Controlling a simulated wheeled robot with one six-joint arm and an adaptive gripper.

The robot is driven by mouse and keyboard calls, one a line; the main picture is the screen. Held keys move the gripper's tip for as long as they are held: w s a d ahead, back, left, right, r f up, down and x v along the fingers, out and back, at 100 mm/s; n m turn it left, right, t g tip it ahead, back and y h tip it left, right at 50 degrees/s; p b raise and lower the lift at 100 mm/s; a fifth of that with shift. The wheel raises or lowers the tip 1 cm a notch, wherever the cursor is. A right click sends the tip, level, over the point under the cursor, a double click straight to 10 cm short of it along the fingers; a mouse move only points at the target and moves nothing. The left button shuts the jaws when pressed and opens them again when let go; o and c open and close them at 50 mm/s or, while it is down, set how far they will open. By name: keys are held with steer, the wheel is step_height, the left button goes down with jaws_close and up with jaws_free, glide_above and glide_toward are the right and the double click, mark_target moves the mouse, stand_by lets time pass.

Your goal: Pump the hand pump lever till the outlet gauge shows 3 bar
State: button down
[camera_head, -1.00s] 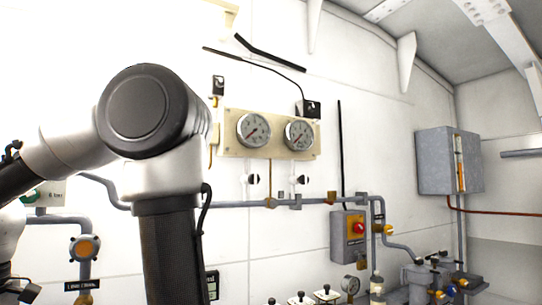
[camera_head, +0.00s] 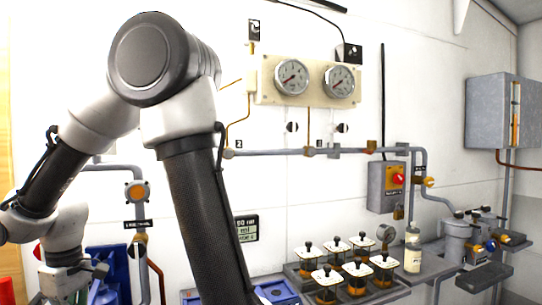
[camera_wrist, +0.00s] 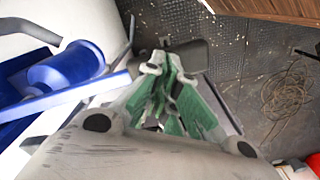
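Two round dial gauges, left (camera_head: 292,77) and right (camera_head: 339,81), sit on a cream panel (camera_head: 265,90) on the white wall. Their numbers are too small to read. My gripper (camera_head: 72,284) points down at lower left, beside blue equipment (camera_head: 108,262). In the wrist view my gripper (camera_wrist: 165,75) has green fingers close together, with nothing clearly between them. A blue cylindrical body (camera_wrist: 68,68) lies to its left.
A grey switch box (camera_head: 387,186) and pipes run along the wall. The wrist view shows dark floor (camera_wrist: 230,60), coiled rope (camera_wrist: 283,95) and a red object (camera_wrist: 313,162).

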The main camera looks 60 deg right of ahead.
steer(key=shift+f, duration=0.6)
step_height(320, 180, up, 12)
stand_by(1.5)
steer(key=shift+f, duration=6.05)
step_height(320, 180, up, 12)
